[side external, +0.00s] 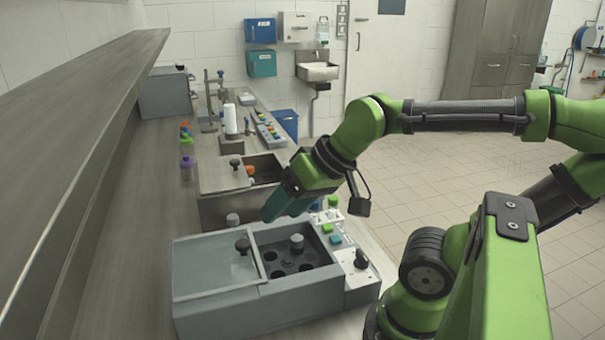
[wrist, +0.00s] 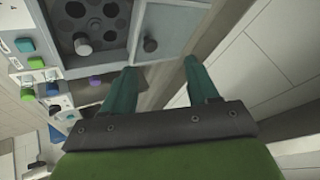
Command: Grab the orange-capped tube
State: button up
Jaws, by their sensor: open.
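An orange cap (side external: 249,171) shows in the open compartment of the rear machine in the side view; the tube under it is hidden. Another small orange-topped item (side external: 185,125) stands at the far end of a row on the left counter. I cannot tell which is the task's tube. My gripper (side external: 281,214) is above the gap between the front and rear machines, its teal fingers pointing down and left. In the wrist view my gripper (wrist: 160,65) is open, with nothing between its fingers. No orange cap is distinguishable there.
The front grey machine (side external: 205,293) has a knobbed lid, an open well with a grey-capped item (side external: 297,242), and a button panel (side external: 350,258). A green cap (side external: 333,201) is on a white rack beside it. Green (side external: 187,140) and purple (side external: 187,164) capped items stand left.

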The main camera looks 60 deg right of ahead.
jog(key=c, duration=0.3)
jog(key=shift+d, duration=0.1)
